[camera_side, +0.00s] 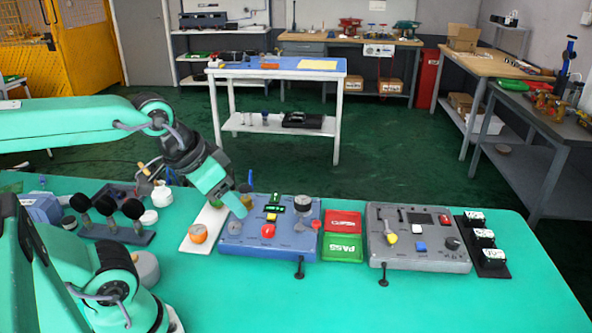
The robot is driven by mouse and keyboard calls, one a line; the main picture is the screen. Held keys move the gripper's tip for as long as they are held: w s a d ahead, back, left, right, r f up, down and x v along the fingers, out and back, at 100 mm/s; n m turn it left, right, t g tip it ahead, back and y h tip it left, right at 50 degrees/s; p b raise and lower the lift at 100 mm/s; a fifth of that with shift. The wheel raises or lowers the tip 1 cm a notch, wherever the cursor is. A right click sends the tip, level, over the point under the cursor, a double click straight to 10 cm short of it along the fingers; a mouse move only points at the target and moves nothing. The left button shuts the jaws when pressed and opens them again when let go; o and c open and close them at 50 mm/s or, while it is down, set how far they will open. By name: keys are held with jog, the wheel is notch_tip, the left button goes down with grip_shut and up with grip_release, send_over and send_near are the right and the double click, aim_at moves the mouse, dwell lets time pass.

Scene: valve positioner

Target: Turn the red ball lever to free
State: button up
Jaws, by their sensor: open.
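A blue panel (285,245) lies on the green table near the middle. A red round knob (268,230) sits at its centre front, and a smaller red ball (315,224) shows at its right edge. I cannot tell for sure which one is the ball lever, and the panel's labels are too small to read. My gripper (242,200) is open and empty, fingers pointing down over the panel's left back part. It appears above and left of the red knob, apart from both red parts. It may hide part of the panel's left side.
An orange knob (198,233) sits on a white strip at left.

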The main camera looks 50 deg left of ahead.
jog(key=shift+c, duration=1.1)
jog(key=n+g, duration=0.2)
jog(key=g, duration=0.3)
send_over(316, 222)
jog(key=f, duration=0.9)
jog(key=shift+s+f, duration=0.1)
jog(key=shift+s, duration=0.1)
jog(key=shift+w+f+g, duration=0.3)
jog(key=shift+w+f, duration=0.05)
jog(key=shift+f, duration=0.1)
jog(key=shift+f, duration=3.9)
